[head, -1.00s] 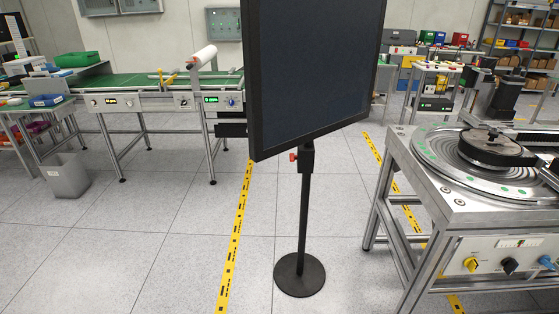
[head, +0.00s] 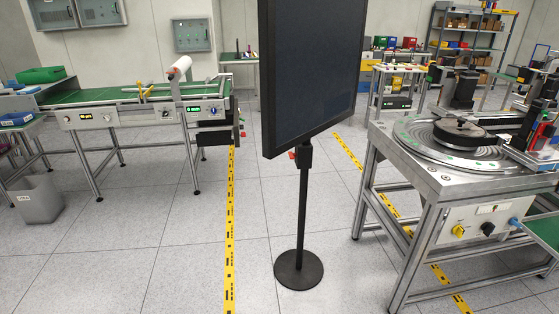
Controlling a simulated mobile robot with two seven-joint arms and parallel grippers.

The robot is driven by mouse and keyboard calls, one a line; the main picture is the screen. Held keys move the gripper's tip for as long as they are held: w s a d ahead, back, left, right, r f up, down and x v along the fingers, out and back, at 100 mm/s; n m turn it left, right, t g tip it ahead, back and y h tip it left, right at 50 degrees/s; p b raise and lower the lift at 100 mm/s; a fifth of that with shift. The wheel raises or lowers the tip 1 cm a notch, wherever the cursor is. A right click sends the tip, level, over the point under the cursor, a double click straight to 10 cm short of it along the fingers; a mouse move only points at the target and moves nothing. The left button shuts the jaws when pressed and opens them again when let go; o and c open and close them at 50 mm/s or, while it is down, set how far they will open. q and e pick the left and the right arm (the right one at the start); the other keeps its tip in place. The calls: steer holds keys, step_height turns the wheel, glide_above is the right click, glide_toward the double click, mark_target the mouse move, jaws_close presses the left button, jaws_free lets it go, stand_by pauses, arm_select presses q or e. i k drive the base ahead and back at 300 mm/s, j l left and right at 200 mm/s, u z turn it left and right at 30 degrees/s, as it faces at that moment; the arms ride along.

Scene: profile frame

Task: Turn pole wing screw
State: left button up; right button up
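The black pole (head: 302,215) stands upright on a round black base (head: 298,270) on the floor. It carries a large dark panel (head: 312,75) in a black frame, seen at an angle. The red wing screw (head: 292,155) shows as a small red piece on the left side of the pole's collar (head: 304,156), just under the panel's lower edge. Most of the screw is hidden or too small to make out. Neither of my grippers is in the head view.
A metal machine table with a round turntable (head: 405,138) stands to the right. A green conveyor (head: 120,97) and a grey bin (head: 39,199) are at the left. Yellow-black floor tape (head: 230,230) runs left of the pole. The floor in front of the pole is clear.

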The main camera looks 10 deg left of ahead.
mark_target(292, 155)
steer(key=k+j, duration=0.3)
steer(key=j, duration=0.2)
steer(key=i+j+z, duration=0.15)
steer(key=z, duration=0.35)
steer(key=i+j+z, duration=0.25)
steer(key=z, duration=0.2)
steer(key=i+j+z, duration=0.2)
steer(key=i+j, duration=0.2)
steer(key=j, duration=0.2)
steer(key=i+j+z, duration=0.15)
steer(key=j, duration=0.15)
steer(key=i+j, duration=0.15)
steer(key=j, duration=0.2)
steer(key=i+j, duration=0.15)
steer(key=j, duration=0.2)
steer(key=i+j, duration=0.15)
steer(key=j, duration=0.15)
steer(key=i+j, duration=0.15)
steer(key=j, duration=0.2)
steer(key=i+j+z, duration=0.1)
steer(key=j, duration=0.25)
steer(key=i+j, duration=0.2)
steer(key=j, duration=0.15)
